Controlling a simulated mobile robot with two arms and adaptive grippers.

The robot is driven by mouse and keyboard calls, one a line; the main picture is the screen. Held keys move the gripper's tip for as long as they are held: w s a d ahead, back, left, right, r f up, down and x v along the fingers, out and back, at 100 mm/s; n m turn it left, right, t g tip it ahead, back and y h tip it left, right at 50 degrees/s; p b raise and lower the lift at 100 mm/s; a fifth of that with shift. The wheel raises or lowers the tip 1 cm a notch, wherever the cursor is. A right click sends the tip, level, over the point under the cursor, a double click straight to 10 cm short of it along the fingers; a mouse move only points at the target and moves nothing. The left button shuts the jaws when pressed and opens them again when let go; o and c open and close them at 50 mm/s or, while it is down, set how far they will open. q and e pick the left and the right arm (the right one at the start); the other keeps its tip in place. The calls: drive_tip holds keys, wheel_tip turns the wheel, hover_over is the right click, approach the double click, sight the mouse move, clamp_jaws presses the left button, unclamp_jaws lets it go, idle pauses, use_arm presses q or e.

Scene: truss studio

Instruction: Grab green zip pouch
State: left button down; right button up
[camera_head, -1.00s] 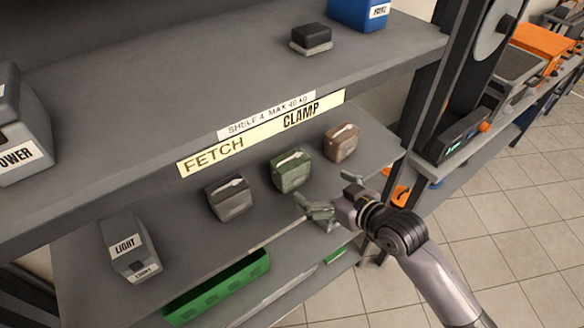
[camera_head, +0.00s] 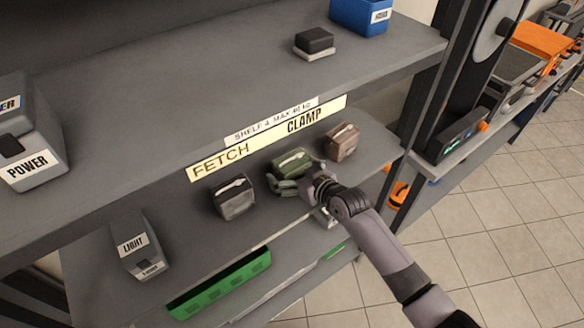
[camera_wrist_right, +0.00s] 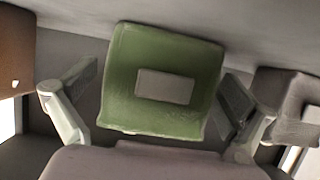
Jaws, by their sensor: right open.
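The green zip pouch (camera_head: 291,162) stands on the middle shelf between a dark grey pouch and a brown pouch. In the right wrist view the green pouch (camera_wrist_right: 163,83) sits centred between my fingers, with a pale rectangular patch on its face. My right gripper (camera_head: 298,180) is open at the front of the green pouch and hides its lower part in the head view. In the right wrist view the two fingers of the right gripper (camera_wrist_right: 158,110) stand on either side of the pouch, with small gaps. My left gripper is not in view.
The dark grey pouch (camera_head: 233,196) stands to the left and the brown pouch (camera_head: 342,141) close to the right. A green crate (camera_head: 220,284) is below. A LIGHT case (camera_head: 138,245) stands further left.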

drive_tip(key=shift+w+a+f, duration=0.1)
drive_tip(key=shift+w, duration=0.1)
drive_tip(key=shift+c, duration=0.2)
drive_tip(key=c, duration=1.3)
